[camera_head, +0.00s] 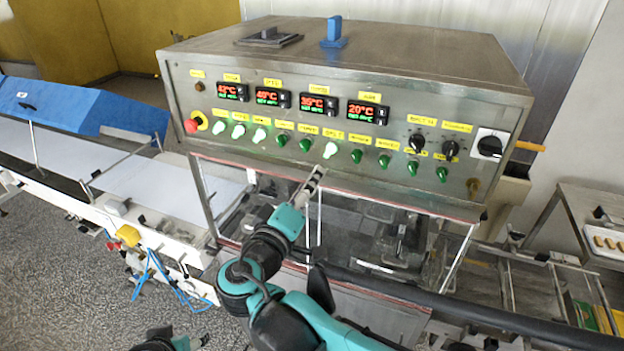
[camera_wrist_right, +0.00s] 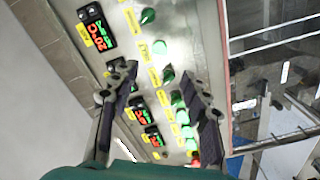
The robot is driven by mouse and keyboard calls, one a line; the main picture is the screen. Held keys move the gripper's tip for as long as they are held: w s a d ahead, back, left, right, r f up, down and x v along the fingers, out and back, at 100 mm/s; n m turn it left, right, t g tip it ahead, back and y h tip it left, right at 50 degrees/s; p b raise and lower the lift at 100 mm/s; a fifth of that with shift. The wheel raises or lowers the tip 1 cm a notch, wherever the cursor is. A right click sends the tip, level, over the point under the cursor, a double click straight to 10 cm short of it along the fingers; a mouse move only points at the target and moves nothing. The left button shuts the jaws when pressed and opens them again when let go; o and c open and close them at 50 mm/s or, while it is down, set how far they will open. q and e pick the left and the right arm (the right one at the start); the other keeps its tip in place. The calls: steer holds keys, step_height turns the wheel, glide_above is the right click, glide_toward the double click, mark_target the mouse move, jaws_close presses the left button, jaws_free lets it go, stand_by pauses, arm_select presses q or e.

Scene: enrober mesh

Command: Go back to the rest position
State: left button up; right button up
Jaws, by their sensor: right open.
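My right gripper (camera_head: 314,180) is in front of the lower edge of the control panel (camera_head: 225,112), near a lit green switch (camera_head: 330,150). In the right wrist view the two dark fingers of the gripper (camera_wrist_right: 155,95) are spread apart with nothing held. The panel's switches and displays show between and beyond the fingers; I cannot tell whether a fingertip touches the panel. My right arm (camera_head: 245,270) rises from the bottom of the head view. Only a dark and teal piece at the bottom edge may belong to my left arm; no left fingers show.
The steel machine has a red stop button (camera_head: 191,126), temperature displays (camera_head: 365,112) and black knobs (camera_head: 489,147). A blue block (camera_head: 333,33) sits on top. A white belt (camera_head: 150,180) runs left. A tray (camera_head: 605,240) of small items stands right. Open framework lies below the panel.

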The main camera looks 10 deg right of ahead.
stand_by(0.3)
steer(key=s+d+f+m+g+y+b, duration=0.1)
steer(key=s+d+f+g+b, duration=0.3)
steer(key=f, duration=0.6)
steer(key=s+d+f+y+b, duration=0.1)
steer(key=d+f+b, duration=0.3)
steer(key=f, duration=0.5)
steer(key=s+d+f+m+g+y+b, duration=0.1)
steer(key=s+d+f+g+y+b, duration=0.15)
steer(key=f+b, duration=0.55)
steer(key=s+a+f+m+y+b, duration=0.1)
steer(key=s+f+b, duration=0.3)
steer(key=f, duration=0.6)
steer(key=s+a+f+m+g+y+b, duration=0.1)
steer(key=s+f+y+b, duration=0.3)
steer(key=f, duration=0.6)
steer(key=shift+a+f+m+b, duration=0.25)
steer(key=shift+a+m+b, duration=0.3)
steer(key=shift+a, duration=0.25)
steer(key=shift+y, duration=0.25)
